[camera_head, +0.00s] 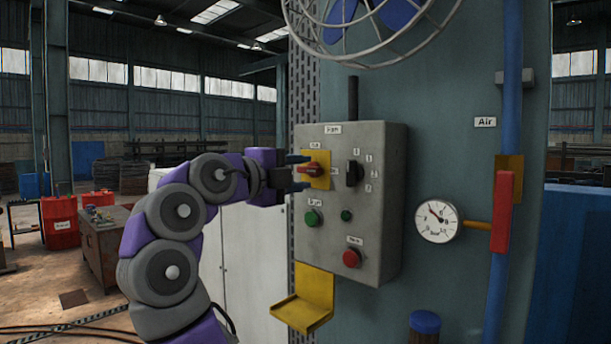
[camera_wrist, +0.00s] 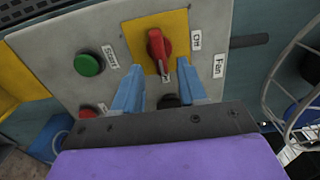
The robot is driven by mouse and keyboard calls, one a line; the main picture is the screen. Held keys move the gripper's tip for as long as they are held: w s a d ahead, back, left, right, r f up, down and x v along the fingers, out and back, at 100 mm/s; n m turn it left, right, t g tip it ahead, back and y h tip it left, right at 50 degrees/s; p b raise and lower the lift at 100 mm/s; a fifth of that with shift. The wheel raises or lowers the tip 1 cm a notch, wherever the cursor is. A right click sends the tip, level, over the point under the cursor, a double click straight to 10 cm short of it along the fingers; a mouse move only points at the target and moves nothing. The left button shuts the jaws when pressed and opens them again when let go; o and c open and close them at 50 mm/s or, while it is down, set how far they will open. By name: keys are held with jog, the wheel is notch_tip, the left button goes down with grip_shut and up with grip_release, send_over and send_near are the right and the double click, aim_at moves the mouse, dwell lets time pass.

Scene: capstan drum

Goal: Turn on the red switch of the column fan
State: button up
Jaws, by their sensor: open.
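The red switch (camera_head: 309,170) is a rotary handle on a yellow plate (camera_head: 319,180), at the upper left of a grey control box (camera_head: 390,215) on the column. In the wrist view the red switch (camera_wrist: 158,48) stands just beyond the fingertips. My gripper (camera_head: 298,172) is at the left of the switch, its two blue fingers apart, one above and one below it. In the wrist view my gripper (camera_wrist: 160,85) is open with nothing between its fingers. I cannot tell whether a finger touches the handle. The fan (camera_head: 375,25) is above the box, partly cut off.
The box also carries a black selector (camera_head: 354,172), a green button (camera_head: 313,218) and a red button (camera_head: 352,258). A yellow bracket (camera_head: 305,300) sits below it. A gauge (camera_head: 437,221) and a blue pipe with a red lever (camera_head: 502,212) are at right.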

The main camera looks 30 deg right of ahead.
jog(key=v, duration=1.4)
jog(key=shift+a+b, duration=0.25)
jog(key=shift+b, duration=0.05)
